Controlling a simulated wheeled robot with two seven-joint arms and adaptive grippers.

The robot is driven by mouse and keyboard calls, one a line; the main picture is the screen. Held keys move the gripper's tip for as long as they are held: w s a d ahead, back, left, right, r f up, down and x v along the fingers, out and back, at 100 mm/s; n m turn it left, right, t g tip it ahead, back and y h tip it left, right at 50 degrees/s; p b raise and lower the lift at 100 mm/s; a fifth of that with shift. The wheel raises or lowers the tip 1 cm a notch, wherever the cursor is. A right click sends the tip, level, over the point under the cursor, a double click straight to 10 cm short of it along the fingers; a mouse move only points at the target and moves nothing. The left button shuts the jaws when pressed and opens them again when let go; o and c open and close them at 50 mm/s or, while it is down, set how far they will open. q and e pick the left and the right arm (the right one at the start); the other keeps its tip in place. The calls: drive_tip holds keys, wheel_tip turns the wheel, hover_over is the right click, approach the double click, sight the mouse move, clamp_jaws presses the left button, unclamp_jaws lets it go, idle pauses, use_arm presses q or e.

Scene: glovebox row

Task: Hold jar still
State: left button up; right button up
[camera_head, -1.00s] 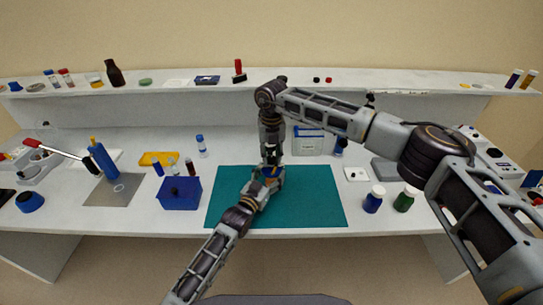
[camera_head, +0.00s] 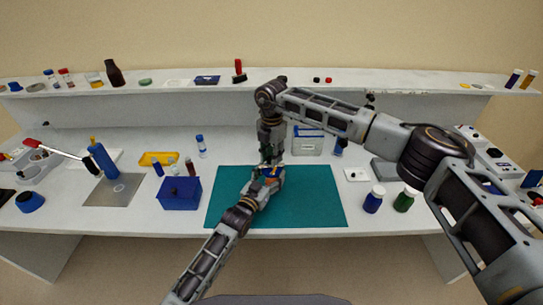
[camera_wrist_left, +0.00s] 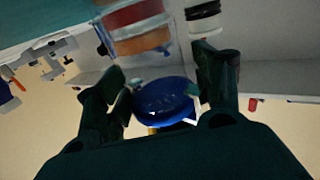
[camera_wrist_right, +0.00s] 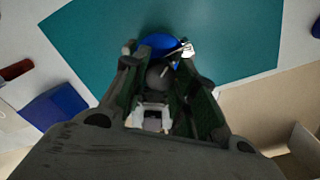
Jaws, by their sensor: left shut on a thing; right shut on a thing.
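My left gripper (camera_head: 268,178) reaches in from the lower left over the teal mat (camera_head: 320,205). My right gripper (camera_head: 270,163) points down from above and meets it there. A round blue part (camera_wrist_left: 165,102), apparently of the jar, sits between the left fingers in the left wrist view. Blue (camera_wrist_right: 158,44) also shows between the right fingertips in the right wrist view. Both grippers are shut on it or on parts joined to it. The fingers hide most of the jar, and I cannot tell where lid and body meet. A red and orange banded thing (camera_wrist_left: 137,28) shows beyond the left fingers.
A blue box (camera_head: 180,195) stands left of the mat. Two white-capped jars, blue (camera_head: 373,201) and green (camera_head: 405,201), stand to its right. A white and blue container (camera_head: 307,143) is behind the grippers. The mat's right part is clear.

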drive_tip(key=m, duration=0.4)
drive_tip(key=shift+w+d+m, duration=0.1)
drive_tip(key=shift+m, duration=0.3)
drive_tip(key=m, duration=0.3)
drive_tip(key=shift+r+m, duration=0.1)
drive_tip(key=shift+m, duration=0.2)
drive_tip(key=m, duration=0.3)
drive_tip(key=shift+m, duration=2.3)
drive_tip(key=o, duration=1.1)
drive_tip(key=shift+c, duration=0.2)
